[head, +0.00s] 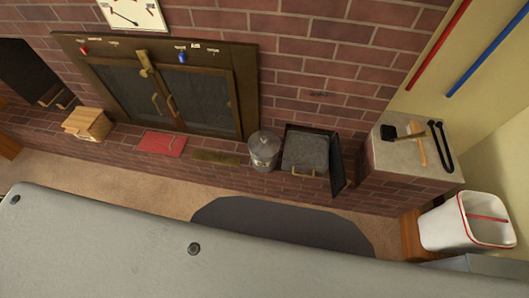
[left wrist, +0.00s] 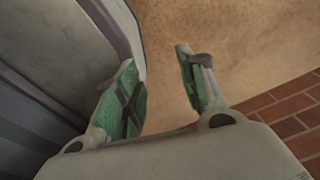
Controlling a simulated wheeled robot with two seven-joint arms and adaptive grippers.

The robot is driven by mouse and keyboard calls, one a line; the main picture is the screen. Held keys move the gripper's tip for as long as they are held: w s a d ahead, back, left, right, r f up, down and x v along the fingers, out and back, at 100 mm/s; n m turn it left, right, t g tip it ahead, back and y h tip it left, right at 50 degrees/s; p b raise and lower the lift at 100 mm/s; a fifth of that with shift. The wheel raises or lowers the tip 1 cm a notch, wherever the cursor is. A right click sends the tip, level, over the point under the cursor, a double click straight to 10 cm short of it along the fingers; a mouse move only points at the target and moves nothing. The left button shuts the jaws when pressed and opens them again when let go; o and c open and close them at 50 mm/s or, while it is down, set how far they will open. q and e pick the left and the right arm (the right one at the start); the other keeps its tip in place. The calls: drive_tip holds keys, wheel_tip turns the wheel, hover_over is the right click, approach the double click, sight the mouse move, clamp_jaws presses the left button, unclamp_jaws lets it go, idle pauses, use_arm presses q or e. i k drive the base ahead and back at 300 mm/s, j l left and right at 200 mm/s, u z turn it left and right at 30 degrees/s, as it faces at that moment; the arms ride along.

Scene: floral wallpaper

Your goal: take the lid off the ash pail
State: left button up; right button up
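The ash pail (head: 263,155) is a small grey metal bucket on the brick hearth ledge, right of the fireplace doors. Its lid (head: 264,138) sits on top of it. Neither gripper shows in the head view. In the left wrist view my left gripper (left wrist: 160,85) is open, its two green-padded fingers apart with nothing between them. It is over tan floor, with brick at the lower right of that view. The pail does not show in the left wrist view. My right gripper is out of view.
An open dark box (head: 338,165) with a grey block stands close right of the pail. A brass plate (head: 215,158) and red book-like item (head: 162,144) lie to its left. A dark mat (head: 285,225) is on the floor below. A white bin (head: 462,232) stands at right.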

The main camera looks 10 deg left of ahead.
sight(263, 144)
drive_tip(key=j+z, duration=0.2)
drive_tip(key=z, duration=0.15)
drive_tip(key=j+z, duration=0.45)
drive_tip(key=z, duration=0.25)
